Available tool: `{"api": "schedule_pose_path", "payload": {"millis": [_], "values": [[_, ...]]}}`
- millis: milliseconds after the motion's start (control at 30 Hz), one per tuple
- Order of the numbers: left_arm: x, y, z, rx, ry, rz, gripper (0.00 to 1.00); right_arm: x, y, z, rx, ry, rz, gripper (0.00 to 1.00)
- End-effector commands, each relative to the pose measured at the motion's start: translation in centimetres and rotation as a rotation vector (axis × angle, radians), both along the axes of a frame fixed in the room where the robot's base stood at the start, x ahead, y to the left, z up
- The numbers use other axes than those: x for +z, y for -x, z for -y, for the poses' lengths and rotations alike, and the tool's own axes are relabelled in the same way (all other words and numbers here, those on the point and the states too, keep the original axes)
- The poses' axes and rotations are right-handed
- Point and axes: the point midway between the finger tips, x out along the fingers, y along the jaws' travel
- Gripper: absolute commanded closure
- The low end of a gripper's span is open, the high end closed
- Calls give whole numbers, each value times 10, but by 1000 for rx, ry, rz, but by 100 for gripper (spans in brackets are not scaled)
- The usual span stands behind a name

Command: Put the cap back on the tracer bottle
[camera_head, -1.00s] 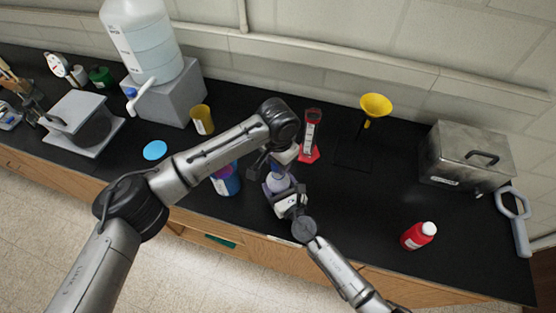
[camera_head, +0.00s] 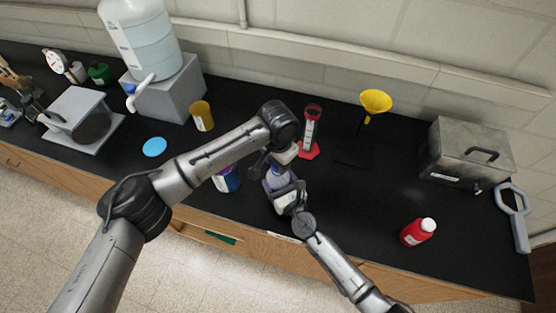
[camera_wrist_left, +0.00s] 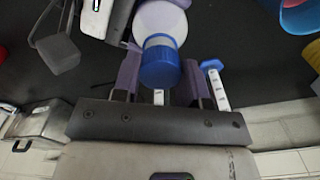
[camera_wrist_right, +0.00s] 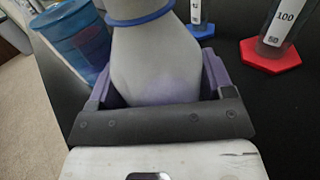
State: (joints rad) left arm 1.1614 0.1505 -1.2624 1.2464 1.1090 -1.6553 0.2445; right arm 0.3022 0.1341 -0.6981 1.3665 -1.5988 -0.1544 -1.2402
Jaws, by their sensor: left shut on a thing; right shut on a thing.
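The pale tracer bottle (camera_head: 277,181) is held above the front of the bench by my right gripper (camera_head: 284,190), which is shut around its body. In the right wrist view the bottle (camera_wrist_right: 150,65) fills the space between the fingers, with a blue ring at its neck. My left gripper (camera_head: 275,161) is over the bottle's top. In the left wrist view the blue cap (camera_wrist_left: 160,68) is between my left fingers (camera_wrist_left: 160,90), lined up with the bottle's top (camera_wrist_left: 160,18). I cannot tell whether the cap is fully seated.
A blue tub (camera_head: 227,180) stands just left of the bottle. A red-based graduated cylinder (camera_head: 311,128) is behind it, and a yellow funnel (camera_head: 375,102) further back. A red bottle (camera_head: 417,232) and a metal bath (camera_head: 466,155) are at right. The bench between is mostly clear.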

Motion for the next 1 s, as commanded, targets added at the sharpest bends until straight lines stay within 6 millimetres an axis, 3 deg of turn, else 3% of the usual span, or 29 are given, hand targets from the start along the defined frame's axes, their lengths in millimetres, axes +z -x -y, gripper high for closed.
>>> {"api": "schedule_pose_path", "payload": {"millis": [667,700,867,1000], "values": [[-11,0,0,1,-1,-1,82,-1,0,0,0,0,-1,68],[-11,0,0,1,-1,-1,82,-1,0,0,0,0,-1,92],[-12,0,0,-103,-1,-1,82,-1,0,0,0,0,-2,92],[-12,0,0,-369,-1,-1,82,-1,0,0,0,0,-2,92]]}}
